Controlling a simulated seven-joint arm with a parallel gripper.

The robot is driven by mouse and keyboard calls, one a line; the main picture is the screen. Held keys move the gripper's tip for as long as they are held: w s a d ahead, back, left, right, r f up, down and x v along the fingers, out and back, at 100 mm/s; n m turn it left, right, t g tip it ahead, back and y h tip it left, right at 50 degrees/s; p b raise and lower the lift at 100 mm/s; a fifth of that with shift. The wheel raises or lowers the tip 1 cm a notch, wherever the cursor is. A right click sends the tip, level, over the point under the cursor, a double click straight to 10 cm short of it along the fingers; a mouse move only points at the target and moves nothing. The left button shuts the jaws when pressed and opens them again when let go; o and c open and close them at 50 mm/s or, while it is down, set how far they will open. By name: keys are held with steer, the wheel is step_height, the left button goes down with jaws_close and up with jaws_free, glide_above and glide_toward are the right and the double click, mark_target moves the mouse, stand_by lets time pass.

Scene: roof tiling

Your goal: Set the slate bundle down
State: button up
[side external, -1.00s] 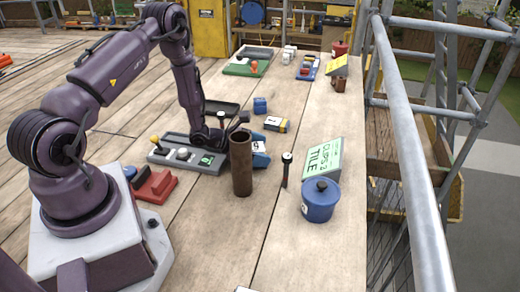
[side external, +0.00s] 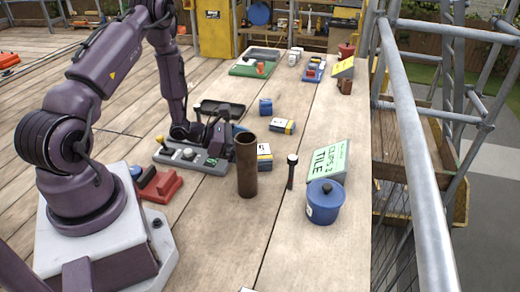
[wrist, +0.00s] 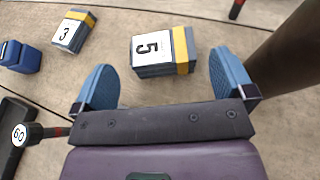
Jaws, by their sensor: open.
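The slate bundle marked 5 (wrist: 160,52), grey with a yellow band, lies flat on the planks. It also shows in the side view (side external: 264,156), partly hidden by a brown tube (side external: 247,167). My gripper (wrist: 162,68) is open, with one blue finger on each side. The bundle is ahead of the palm, between the finger lines, with gaps on both sides.
A bundle marked 3 (side external: 282,126) and a blue block (side external: 265,106) lie beyond. A dark upright rod (side external: 292,172), a green-labelled box (side external: 328,162) and a blue pot (side external: 324,203) stand right. A grey control panel (side external: 182,155) lies left.

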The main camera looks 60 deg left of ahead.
steer(key=v, duration=0.5)
steer(key=shift+s+r, duration=0.15)
steer(key=shift+r, duration=0.1)
